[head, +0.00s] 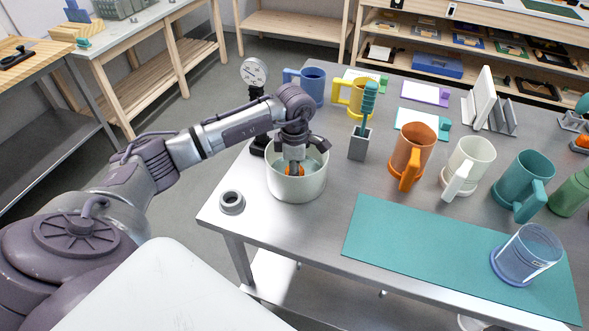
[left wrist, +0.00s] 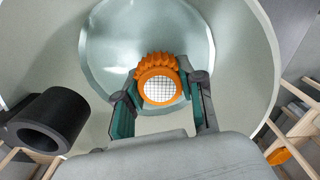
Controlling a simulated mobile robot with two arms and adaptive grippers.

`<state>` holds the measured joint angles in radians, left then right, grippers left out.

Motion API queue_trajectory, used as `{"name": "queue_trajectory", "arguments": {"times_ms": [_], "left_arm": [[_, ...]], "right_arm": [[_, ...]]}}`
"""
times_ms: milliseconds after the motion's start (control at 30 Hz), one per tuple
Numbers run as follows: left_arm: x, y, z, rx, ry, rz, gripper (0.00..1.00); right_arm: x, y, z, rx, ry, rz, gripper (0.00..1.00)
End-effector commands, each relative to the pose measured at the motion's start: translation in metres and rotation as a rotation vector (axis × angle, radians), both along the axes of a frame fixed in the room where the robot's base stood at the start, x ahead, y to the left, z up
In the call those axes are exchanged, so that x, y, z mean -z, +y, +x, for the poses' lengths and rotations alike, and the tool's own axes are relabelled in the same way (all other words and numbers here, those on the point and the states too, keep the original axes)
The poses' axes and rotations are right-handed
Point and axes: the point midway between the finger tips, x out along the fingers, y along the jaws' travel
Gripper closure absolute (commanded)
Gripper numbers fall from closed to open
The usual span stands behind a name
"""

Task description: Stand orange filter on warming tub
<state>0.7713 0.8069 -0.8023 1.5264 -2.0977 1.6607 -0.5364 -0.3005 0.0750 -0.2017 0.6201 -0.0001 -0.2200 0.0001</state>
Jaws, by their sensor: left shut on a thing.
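The orange filter (head: 293,170) is a ribbed orange ring with a white mesh grid, seen face-on in the left wrist view (left wrist: 159,88). My left gripper (head: 294,158) points down into the mouth of the tub and is shut on the filter, one finger on each side. The warming tub (head: 297,190) is a round, pale cream pot near the table's left end. Its wide inner wall (left wrist: 248,60) surrounds the filter in the left wrist view. The front wall hides the filter's lower edge in the head view, so I cannot tell whether it touches the tub. My right gripper is not in view.
A grey ring (head: 231,202) lies left of the tub. A dial gauge (head: 254,73) stands behind it. A grey holder with a teal brush (head: 360,142) and an orange mug (head: 413,150) stand to the right. The teal mat (head: 420,240) has free room on its left part.

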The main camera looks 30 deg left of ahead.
Motion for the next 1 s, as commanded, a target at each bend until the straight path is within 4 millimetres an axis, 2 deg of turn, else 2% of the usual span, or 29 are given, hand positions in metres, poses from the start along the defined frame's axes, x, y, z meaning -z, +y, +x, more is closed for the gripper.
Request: {"name": "queue_trajectory", "arguments": {"times_ms": [100,133,267,633,667,767,1000], "left_arm": [[0.005,0.000,0.000,0.000,0.000,0.000,1.00],[0.003,0.000,0.000,0.000,0.000,0.000,0.57],[0.003,0.000,0.000,0.000,0.000,0.000,0.36],[-0.004,0.000,0.000,0.000,0.000,0.000,0.36],[-0.004,0.000,0.001,0.000,-0.002,0.000,0.36],[-0.018,0.001,0.002,-0.001,-0.005,0.001,0.36],[-0.071,0.001,0.002,0.000,-0.007,0.001,0.36]], "right_arm": [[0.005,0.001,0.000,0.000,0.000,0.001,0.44],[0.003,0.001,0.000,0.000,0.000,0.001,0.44],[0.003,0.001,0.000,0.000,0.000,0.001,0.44],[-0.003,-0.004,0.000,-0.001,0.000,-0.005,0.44],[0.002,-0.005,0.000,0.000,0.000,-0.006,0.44],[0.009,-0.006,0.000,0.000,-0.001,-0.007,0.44],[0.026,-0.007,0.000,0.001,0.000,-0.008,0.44]]}}
